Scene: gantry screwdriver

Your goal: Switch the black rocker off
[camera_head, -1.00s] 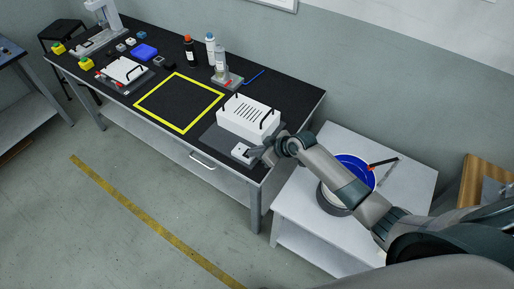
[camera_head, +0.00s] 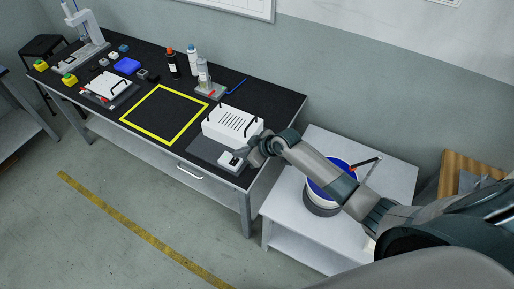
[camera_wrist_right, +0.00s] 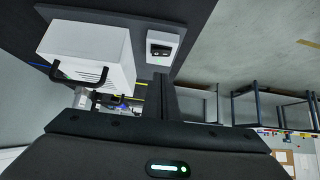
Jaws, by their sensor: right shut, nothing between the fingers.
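The black rocker (camera_wrist_right: 160,50) is set in a small white switch box (camera_wrist_right: 163,39), seen in the right wrist view. The box (camera_head: 228,165) sits on a dark grey plate at the right front of the black bench in the head view, beside a larger white vented case (camera_head: 229,125) with black handles. My right gripper (camera_head: 239,154) is shut and empty, its tip close to the rocker's upper right side in the head view. I cannot tell whether it touches, nor which way the rocker is tipped. My left gripper is not in view.
A white side table (camera_head: 285,219) with a blue-and-white bucket (camera_head: 319,193) stands right of the bench, under my right arm. A yellow-outlined square (camera_head: 143,133) on the bench is empty. Bottles (camera_head: 172,66) stand behind it, and other fixtures are farther left.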

